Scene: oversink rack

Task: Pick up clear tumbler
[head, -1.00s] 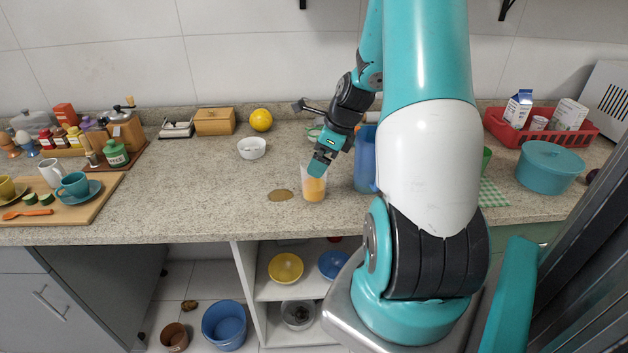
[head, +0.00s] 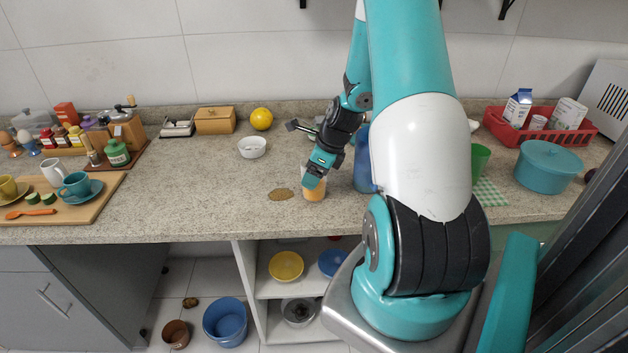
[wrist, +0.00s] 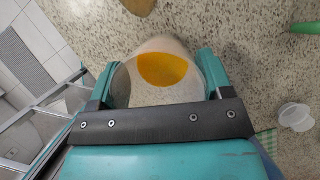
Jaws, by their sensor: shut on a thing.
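The clear tumbler (head: 314,193) stands near the counter's front edge, with orange liquid inside. My gripper (head: 314,178) is around its upper part and covers its rim in the head view. In the wrist view the tumbler (wrist: 163,84) sits between the two fingers of my gripper (wrist: 163,80), one on each side of its wall. The orange liquid shows through its mouth. The gripper is shut on the tumbler. I cannot tell whether its base is touching the counter.
A brown patch (head: 281,194) lies just left of the tumbler. A blue pitcher (head: 362,170) stands close on the right, partly behind my arm. A white bowl (head: 252,147) is further back left.

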